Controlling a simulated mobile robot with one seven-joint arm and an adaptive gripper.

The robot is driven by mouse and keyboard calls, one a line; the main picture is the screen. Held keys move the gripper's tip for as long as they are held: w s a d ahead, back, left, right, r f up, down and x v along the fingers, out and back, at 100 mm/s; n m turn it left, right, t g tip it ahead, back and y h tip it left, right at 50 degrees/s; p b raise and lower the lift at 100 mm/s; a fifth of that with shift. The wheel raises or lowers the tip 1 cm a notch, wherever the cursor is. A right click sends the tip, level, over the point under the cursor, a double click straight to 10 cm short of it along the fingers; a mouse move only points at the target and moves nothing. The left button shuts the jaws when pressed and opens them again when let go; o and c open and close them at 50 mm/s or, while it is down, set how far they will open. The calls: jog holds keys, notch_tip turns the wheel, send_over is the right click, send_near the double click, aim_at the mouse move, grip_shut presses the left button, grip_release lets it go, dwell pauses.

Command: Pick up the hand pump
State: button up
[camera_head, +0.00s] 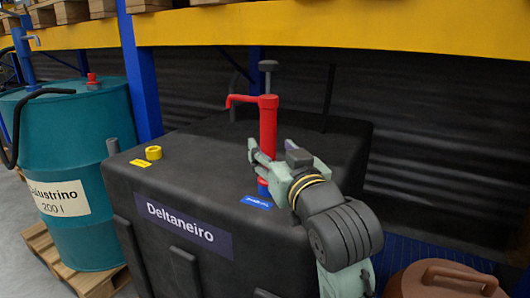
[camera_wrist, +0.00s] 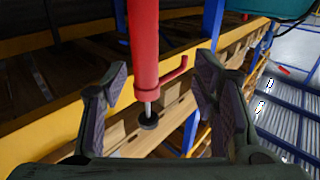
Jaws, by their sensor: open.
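The hand pump (camera_head: 268,125) is a red upright cylinder with a red spout to the left and a grey handle on top. It stands on the black tank marked "Deltaneiro" (camera_head: 130,190). My gripper (camera_head: 261,168) is open at the lower part of the pump, coming from the right. In the wrist view the red pump body (camera_wrist: 144,45) shows between the spread fingers (camera_wrist: 163,72), with its spout and handle farther off. Contact with the fingers cannot be told. A blue fitting (camera_head: 263,188) shows below the gripper; the pump's foot is partly hidden.
A yellow cap (camera_head: 153,153) sits on the tank at the left. A teal drum (camera_head: 72,165) stands on a wooden pallet (camera_head: 50,255) at left. A yellow shelf beam (camera_head: 380,28) runs above, behind the pump. A brown can (camera_head: 445,280) is at lower right.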

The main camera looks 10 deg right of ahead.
aim_at(271, 139)
jog(key=shift+h, duration=0.3)
jog(key=w, duration=0.3)
jog(key=w+d+p, duration=0.1)
jog(key=w, duration=0.6)
jog(key=shift+d+f+p, duration=0.15)
jog(key=shift+f+p, duration=0.15)
jog(key=shift+p, duration=0.1)
jog(key=shift+c, duration=0.4)
grip_shut()
